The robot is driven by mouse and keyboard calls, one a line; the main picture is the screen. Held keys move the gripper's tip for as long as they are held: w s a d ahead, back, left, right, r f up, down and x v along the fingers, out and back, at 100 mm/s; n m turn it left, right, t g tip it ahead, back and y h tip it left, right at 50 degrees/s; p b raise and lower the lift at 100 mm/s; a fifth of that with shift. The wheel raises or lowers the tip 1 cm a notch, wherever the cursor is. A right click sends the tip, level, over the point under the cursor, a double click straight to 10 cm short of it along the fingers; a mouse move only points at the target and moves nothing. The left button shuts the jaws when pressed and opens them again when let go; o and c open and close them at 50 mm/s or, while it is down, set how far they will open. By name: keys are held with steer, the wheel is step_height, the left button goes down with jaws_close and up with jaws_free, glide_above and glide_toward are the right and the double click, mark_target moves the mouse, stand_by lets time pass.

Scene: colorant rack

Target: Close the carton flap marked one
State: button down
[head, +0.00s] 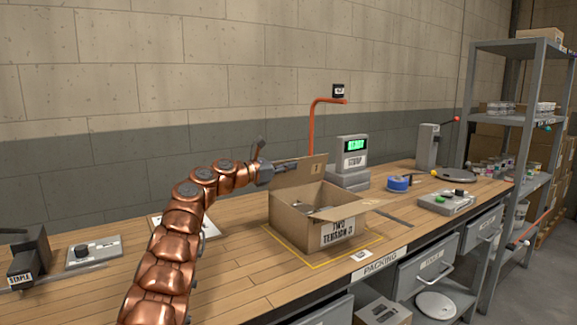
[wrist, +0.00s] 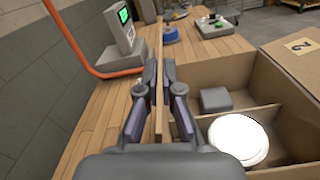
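The brown carton (head: 315,222) stands open on the bench, labelled "TWO TENSION". Its flap marked one (head: 308,174) stands up at the back left side. In the wrist view this flap (wrist: 158,95) shows nearly edge-on, between my fingers. My gripper (head: 274,157) is at the flap's left end. Another flap, marked 2 (wrist: 301,46), leans outward on the opposite side. Inside the carton are a white round item (wrist: 238,139) and a grey block (wrist: 215,99).
An orange bent post (head: 312,125) and a display unit (head: 352,155) stand behind the carton. Blue tape (head: 399,184) and a control box (head: 447,202) lie to the right. A stapler (head: 28,252) is far left. A metal shelf (head: 518,120) stands at right.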

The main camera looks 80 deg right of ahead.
steer(key=shift+s+f, duration=0.15)
steer(key=shift+f, duration=0.3)
steer(key=c, duration=1.7)
jaws_free()
steer(key=shift+d+f, duration=0.1)
steer(key=shift+d, duration=0.1)
steer(key=o, duration=0.3)
steer(key=shift+a+r, duration=0.1)
steer(key=shift+r, duration=0.15)
steer(key=shift+o, duration=0.2)
steer(key=shift+w+r, duration=0.1)
steer(key=shift+w, duration=0.15)
steer(key=v, duration=1.2)
